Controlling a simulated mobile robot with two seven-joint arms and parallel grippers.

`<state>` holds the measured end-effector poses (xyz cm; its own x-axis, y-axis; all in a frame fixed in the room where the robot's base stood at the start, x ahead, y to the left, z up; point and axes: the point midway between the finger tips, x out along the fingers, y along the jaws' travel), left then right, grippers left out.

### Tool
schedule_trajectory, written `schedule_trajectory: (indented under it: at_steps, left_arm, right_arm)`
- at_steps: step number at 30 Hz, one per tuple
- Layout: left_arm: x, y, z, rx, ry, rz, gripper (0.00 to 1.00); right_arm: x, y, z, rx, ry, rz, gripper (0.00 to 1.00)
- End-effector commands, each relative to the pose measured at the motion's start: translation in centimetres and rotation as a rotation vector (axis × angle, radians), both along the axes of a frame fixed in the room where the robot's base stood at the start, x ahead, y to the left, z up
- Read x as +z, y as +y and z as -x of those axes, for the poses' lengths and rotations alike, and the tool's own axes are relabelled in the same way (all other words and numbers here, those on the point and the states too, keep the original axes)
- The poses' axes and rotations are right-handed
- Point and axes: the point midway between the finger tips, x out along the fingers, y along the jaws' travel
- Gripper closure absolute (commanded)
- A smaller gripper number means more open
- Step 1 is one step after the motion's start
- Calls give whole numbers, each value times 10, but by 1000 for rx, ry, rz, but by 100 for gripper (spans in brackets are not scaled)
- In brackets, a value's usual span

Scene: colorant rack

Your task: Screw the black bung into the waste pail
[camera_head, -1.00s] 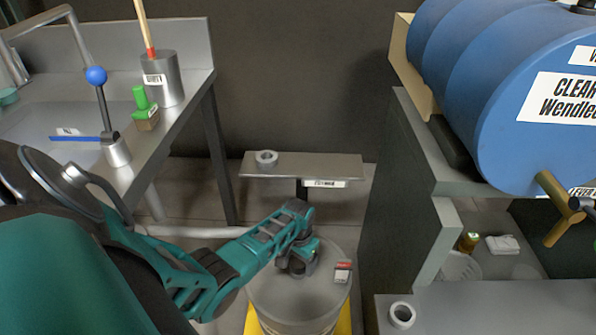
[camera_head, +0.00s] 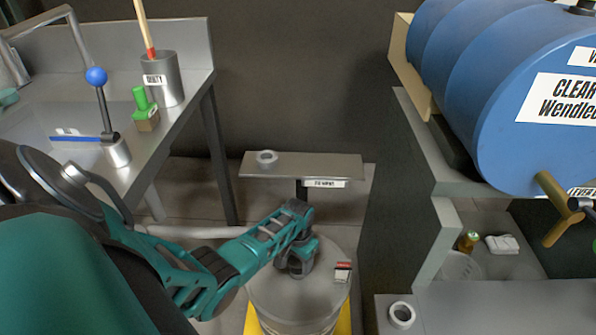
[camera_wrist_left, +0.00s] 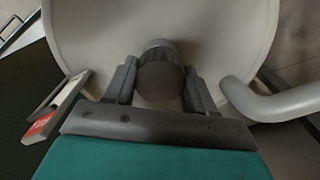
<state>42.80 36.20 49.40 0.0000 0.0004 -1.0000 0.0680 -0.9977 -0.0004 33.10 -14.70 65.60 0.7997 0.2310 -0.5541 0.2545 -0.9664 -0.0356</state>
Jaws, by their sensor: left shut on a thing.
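The waste pail (camera_head: 301,302) is a grey drum on a yellow base, low in the middle of the head view. Its pale top also fills much of the left wrist view (camera_wrist_left: 95,35). My left gripper (camera_head: 297,272) reaches down over the pail top from the left. In the wrist view its two fingers (camera_wrist_left: 160,88) are closed on the black bung (camera_wrist_left: 160,80), a dark round knob. A lighter grey cylindrical part shows just beyond the bung. Whether the bung's thread sits in the opening is hidden. My right gripper is out of view.
A small red-and-white tagged item (camera_head: 343,270) is on the pail top. A grey bench (camera_head: 490,310) is at right, a sink counter (camera_head: 185,90) at left. A curved grey pipe (camera_wrist_left: 275,103) is close in the wrist view.

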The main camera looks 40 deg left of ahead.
Motion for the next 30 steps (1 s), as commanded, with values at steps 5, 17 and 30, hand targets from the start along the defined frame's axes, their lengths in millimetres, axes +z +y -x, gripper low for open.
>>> schedule_trajectory:
  at_steps: [5, 17, 30]
  left_arm:
    - [1, 1, 0, -261, 2, -2, 77]
    - [-1, 1, 0, -878, 1, -2, 78]
    - [-1, 0, 0, -1138, -2, 0, 78]
  right_arm:
    - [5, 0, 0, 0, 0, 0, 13]
    - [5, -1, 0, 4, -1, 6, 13]
    - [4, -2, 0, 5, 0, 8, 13]
